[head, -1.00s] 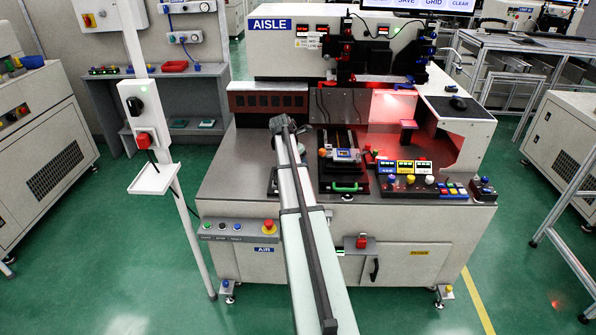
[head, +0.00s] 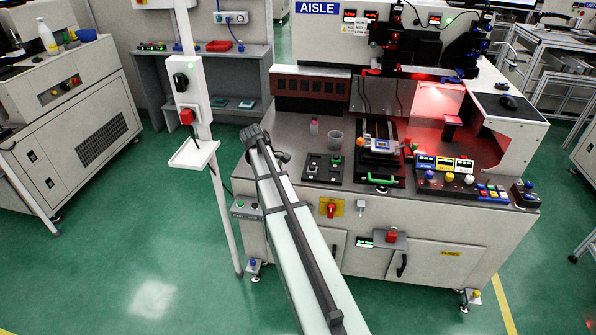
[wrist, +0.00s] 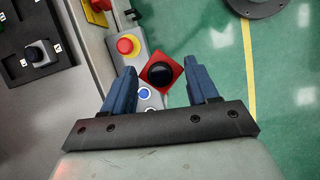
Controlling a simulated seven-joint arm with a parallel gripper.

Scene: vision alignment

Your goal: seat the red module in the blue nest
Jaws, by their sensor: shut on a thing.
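The red module (wrist: 162,72) is a red square block with a round black top. It sits between the two blue fingers of my gripper (wrist: 161,88) in the wrist view, shut on it, turned a little against the jaws. It is above the machine's front edge, beside the floor. In the head view my grey arm reaches to the left part of the machine; the gripper and module cannot be made out there. A small blue framed fixture (head: 381,145), likely the blue nest, is on the dark slide right of the arm.
A black plate (head: 322,169) with small square fixtures lies right of the arm, with a clear cup (head: 335,140) behind it. A button console (head: 450,180) stands at the right. A white post with a tray (head: 193,154) stands left. A red stop button (wrist: 126,45) is near the gripper.

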